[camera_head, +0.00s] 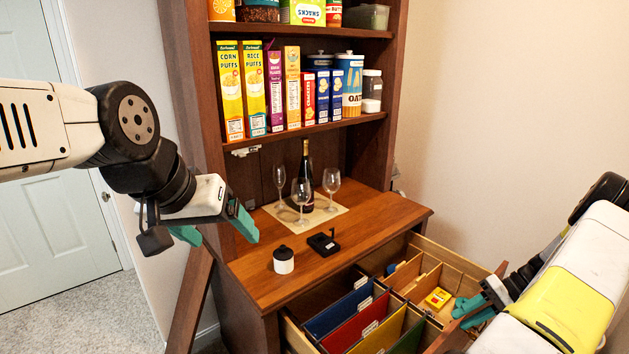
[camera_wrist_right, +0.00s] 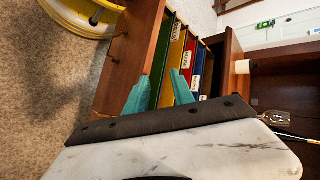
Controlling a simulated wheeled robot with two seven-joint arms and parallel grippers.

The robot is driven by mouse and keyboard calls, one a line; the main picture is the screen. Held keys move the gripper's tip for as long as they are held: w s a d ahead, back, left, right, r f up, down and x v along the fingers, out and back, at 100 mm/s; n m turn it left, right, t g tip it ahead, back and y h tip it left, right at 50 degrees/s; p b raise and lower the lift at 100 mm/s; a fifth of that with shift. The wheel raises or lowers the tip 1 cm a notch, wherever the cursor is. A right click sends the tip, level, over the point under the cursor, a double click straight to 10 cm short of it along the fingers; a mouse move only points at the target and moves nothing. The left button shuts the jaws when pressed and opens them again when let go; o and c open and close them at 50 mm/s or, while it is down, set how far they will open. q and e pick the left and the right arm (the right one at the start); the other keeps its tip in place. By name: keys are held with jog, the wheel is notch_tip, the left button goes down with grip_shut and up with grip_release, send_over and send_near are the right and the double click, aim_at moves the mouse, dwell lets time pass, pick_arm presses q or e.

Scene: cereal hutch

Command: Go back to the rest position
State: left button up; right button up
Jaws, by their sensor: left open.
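My left gripper (camera_head: 216,228) is open, with its teal fingers apart and nothing between them. It hangs in the air to the left of the wooden hutch (camera_head: 395,215), in front of its left side. My right gripper (camera_head: 470,311) is over the right part of the open drawer (camera_head: 440,252). In the right wrist view, its two teal fingers (camera_wrist_right: 160,92) are apart with nothing held between them. Colored file folders (camera_wrist_right: 178,70) in the drawer show beyond the fingertips. The gap between fingertips and folders is hard to judge.
The pulled-out drawer holds folders and a small yellow box (camera_head: 438,298). On the hutch top stand wine glasses (camera_head: 301,194), a dark bottle (camera_head: 306,160), a white jar with a black lid (camera_head: 283,261) and a black item (camera_head: 323,244). Cereal boxes (camera_head: 231,90) fill a shelf above.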

jog(key=w+a+r+n+h, duration=0.15)
jog(key=a+r, duration=0.25)
jog(key=r, duration=0.4)
jog(key=a+r+h, duration=0.3)
jog(key=a+r, duration=0.2)
jog(key=r, duration=0.3)
jog(key=w+a+r+n+h, duration=0.15)
jog(key=a+r, duration=0.25)
jog(key=r, duration=0.5)
jog(key=s+a+r+t+h, duration=0.1)
jog(key=s+a+r+t, duration=0.5)
jog(key=s+a+r, duration=0.6)
jog(key=s+a, duration=0.2)
jog(key=s, duration=0.2)
jog(key=shift+a+r+h, duration=0.15)
jog(key=shift+r+h, duration=0.05)
jog(key=shift+h, duration=0.2)
